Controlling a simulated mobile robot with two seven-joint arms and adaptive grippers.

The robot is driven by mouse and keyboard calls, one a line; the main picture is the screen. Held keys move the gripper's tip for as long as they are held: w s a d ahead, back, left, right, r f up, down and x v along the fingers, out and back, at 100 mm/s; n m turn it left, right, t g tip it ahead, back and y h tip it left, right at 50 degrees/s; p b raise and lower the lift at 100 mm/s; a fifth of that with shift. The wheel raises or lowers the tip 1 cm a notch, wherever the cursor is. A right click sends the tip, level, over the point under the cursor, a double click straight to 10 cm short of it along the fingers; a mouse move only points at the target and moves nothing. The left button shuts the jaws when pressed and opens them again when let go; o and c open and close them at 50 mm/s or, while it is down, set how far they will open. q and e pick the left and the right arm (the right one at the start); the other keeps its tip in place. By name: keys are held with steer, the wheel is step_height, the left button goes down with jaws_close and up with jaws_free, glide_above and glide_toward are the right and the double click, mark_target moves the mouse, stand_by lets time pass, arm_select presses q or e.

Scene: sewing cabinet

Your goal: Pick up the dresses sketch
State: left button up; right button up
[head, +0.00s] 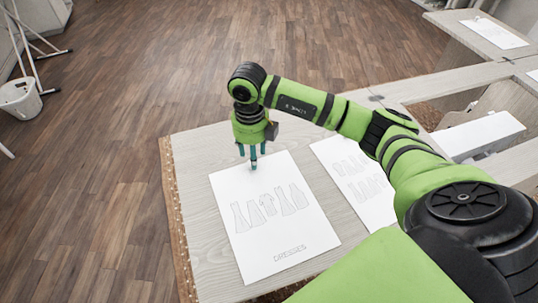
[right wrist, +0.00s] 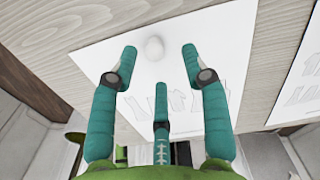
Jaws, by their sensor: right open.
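The dresses sketch (head: 272,230) is a white sheet with a row of drawn garments and the word DRESSES, lying flat on the pale wooden tabletop. My right gripper (head: 253,163) points down over the sheet's far edge in the head view. In the right wrist view the sketch (right wrist: 215,45) lies beneath the gripper (right wrist: 160,65), whose teal fingers are spread open with nothing between them. I cannot tell whether the fingertips touch the paper. A small round pale spot shows on the sheet between the fingers. My left gripper is not in view.
A second sketch sheet (head: 350,165) lies to the right of the dresses sketch, partly behind my right arm. The tabletop (head: 205,160) ends at a left edge close to the sketch. A white block-like object (head: 480,134) and another sheet (head: 494,33) are farther right.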

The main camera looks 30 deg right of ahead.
steer(key=shift+a+f, duration=0.2)
steer(key=shift+f, duration=1.7)
jaws_close()
steer(key=shift+w+r, duration=0.1)
